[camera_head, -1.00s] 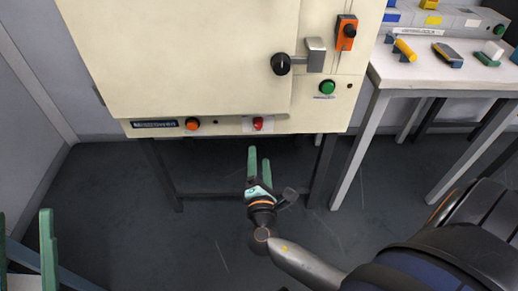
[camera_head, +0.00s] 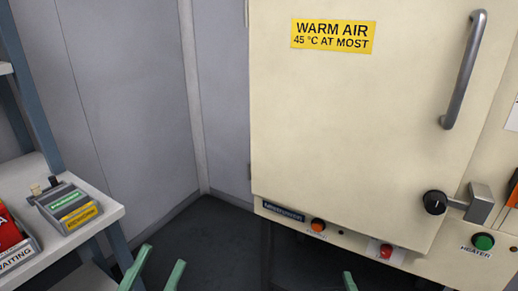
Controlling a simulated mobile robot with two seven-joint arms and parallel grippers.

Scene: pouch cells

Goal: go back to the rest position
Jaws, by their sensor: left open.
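My left gripper (camera_head: 156,270) shows at the bottom edge, left of centre. Its two green fingers stand apart with nothing visible between them. It is in front of the dark floor, between the shelf and the cream cabinet. Of my right gripper, only one green fingertip (camera_head: 349,282) shows at the bottom edge, below the cabinet's front. The rest of it is out of view, so its opening cannot be told.
A cream warm-air cabinet (camera_head: 350,130) with a shut door and a grey handle (camera_head: 464,70) fills the right. Grey walls stand behind.

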